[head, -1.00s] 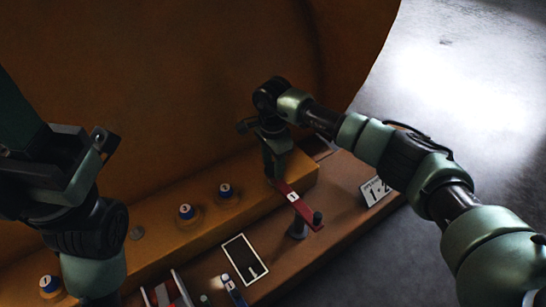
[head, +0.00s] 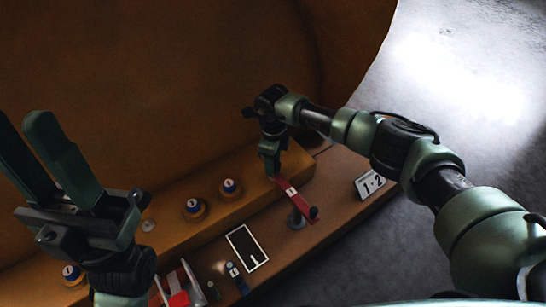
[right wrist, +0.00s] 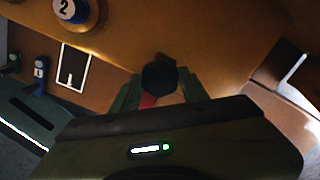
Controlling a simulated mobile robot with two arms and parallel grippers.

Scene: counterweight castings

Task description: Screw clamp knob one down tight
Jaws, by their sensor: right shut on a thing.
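The black clamp knob (right wrist: 159,77) sits between the fingers of my right gripper (right wrist: 158,88) in the right wrist view. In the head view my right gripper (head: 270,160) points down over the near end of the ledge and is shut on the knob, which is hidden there. A red clamp bar (head: 300,201) with a white label runs from beneath the gripper to a short post with a dark top. A bit of red also shows under the knob in the wrist view. My left gripper (head: 24,125) is open and empty, fingers raised, at the left.
Blue knobs with white numbered tops (head: 193,206) (head: 229,187) (head: 72,272) stand along the orange ledge. A white-outlined dark rectangle (head: 246,248), a blue labelled piece (head: 235,275) and a sign reading 1-2 (head: 370,185) are on the lower shelf. A large orange wall rises behind.

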